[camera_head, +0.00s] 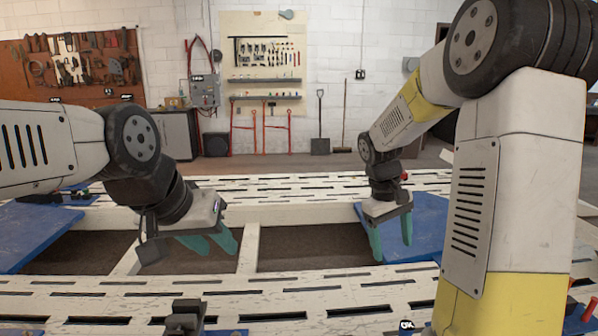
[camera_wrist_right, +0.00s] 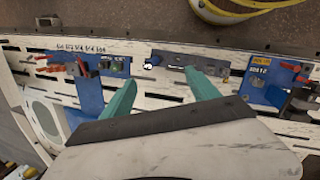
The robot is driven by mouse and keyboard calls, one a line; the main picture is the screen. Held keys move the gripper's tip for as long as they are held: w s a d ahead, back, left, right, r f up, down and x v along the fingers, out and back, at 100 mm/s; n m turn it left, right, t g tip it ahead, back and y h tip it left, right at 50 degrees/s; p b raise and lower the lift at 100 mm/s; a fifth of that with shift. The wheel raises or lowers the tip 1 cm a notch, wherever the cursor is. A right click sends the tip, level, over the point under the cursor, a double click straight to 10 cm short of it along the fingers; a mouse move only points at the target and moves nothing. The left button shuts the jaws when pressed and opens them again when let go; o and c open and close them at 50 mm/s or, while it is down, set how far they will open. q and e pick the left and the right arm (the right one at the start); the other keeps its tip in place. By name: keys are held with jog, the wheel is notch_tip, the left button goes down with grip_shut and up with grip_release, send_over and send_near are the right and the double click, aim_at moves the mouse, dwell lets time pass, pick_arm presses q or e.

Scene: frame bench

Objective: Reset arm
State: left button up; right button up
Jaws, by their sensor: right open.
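My left gripper (camera_head: 219,252) hangs over the dark gap of the white slotted frame bench (camera_head: 290,290). Its two teal fingers are apart, with nothing visible between them. My right gripper (camera_head: 391,250) points down near the blue plate (camera_head: 430,222) at the right of the bench. Its teal fingers are apart and empty. In the right wrist view, the right gripper (camera_wrist_right: 161,77) shows spread fingers over the white slotted rail (camera_wrist_right: 145,95). I cannot tell whether the fingers touch anything.
Blue fixtures with red parts (camera_wrist_right: 85,80) and another blue bracket (camera_wrist_right: 262,90) sit on the rail. A second blue plate (camera_head: 35,232) lies at the left. A dark clamp block (camera_head: 186,315) stands on the near rail. Tool boards (camera_head: 70,65) hang on the back wall.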

jog(key=s+a+r+m+t+y, duration=0.1)
jog(key=s+a+r+t+y, duration=0.1)
jog(key=s+r, duration=0.4)
jog(key=s+a+r+m+t+y, duration=0.2)
jog(key=s+a+r+t, duration=0.2)
jog(key=s, duration=0.6)
jog(key=shift+s+a+r+m+t+y, duration=0.3)
jog(key=shift+s+a+r+y, duration=0.1)
jog(key=shift+a+r, duration=0.6)
